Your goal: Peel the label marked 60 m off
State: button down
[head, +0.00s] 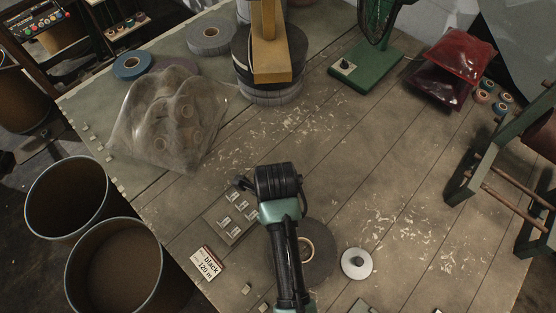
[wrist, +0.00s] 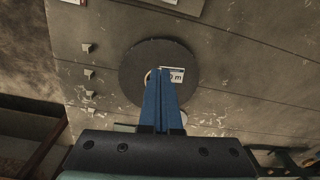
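A dark tape roll (wrist: 135,62) lies flat on the table below my gripper, with a tan core showing beside the fingers. A small white label (wrist: 176,72) lies on it near the core; I can read only "0 m" because the fingers hide its left part. My gripper (wrist: 161,72) has blue fingers lying close together over the label's left part. Whether they touch or pinch the label I cannot tell. In the head view the roll (head: 322,268) is partly hidden by my arm, and the fingers are hidden.
A card reading "black 120 m" (head: 208,264) lies near the table's left edge. A plate with small metal pieces (head: 229,216) lies left of my arm, and a white disc (head: 356,263) right of the roll. A clear bag (head: 170,118) stands behind. The table's middle right is open.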

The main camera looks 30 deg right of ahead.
jog(key=shift+r+p, duration=1.85)
jog(key=shift+p, duration=0.3)
